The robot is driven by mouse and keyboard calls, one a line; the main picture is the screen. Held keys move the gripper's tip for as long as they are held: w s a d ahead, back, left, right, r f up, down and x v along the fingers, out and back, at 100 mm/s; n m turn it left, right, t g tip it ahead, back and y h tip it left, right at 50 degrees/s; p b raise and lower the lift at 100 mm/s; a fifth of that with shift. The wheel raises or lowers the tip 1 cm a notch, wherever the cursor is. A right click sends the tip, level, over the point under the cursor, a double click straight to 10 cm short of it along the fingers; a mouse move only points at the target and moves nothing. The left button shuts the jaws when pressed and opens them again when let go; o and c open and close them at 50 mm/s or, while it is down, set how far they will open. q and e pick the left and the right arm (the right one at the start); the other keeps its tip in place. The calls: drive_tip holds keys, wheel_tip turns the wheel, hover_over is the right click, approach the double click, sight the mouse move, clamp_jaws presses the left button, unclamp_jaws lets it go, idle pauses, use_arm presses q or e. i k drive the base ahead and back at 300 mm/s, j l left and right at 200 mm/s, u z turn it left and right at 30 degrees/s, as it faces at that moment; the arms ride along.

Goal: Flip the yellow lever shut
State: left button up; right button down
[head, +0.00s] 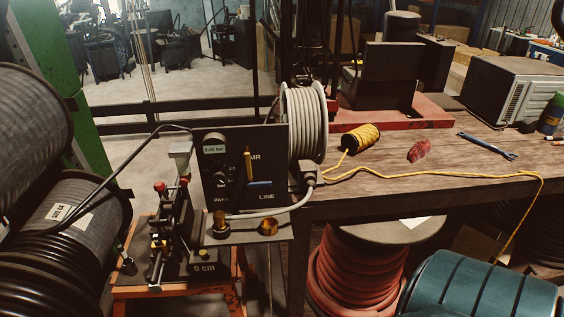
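The yellow lever (248,163) stands upright on the front of a dark control panel (213,160). A short blue bar (259,184) lies level just below the lever. A round gauge and a dark knob (221,180) sit left of the lever. Nothing covers the lever. Neither of my grippers is in view.
A crimper with red knobs (159,187) stands on an orange stand in front of the panel's left side. A white hose reel (304,123) is behind the panel's right edge. The wooden bench (365,185) holds yellow cord (361,138), a red rag and a blue-handled tool.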

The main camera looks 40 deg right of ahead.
sight(247, 153)
drive_tip(key=z, duration=1.15)
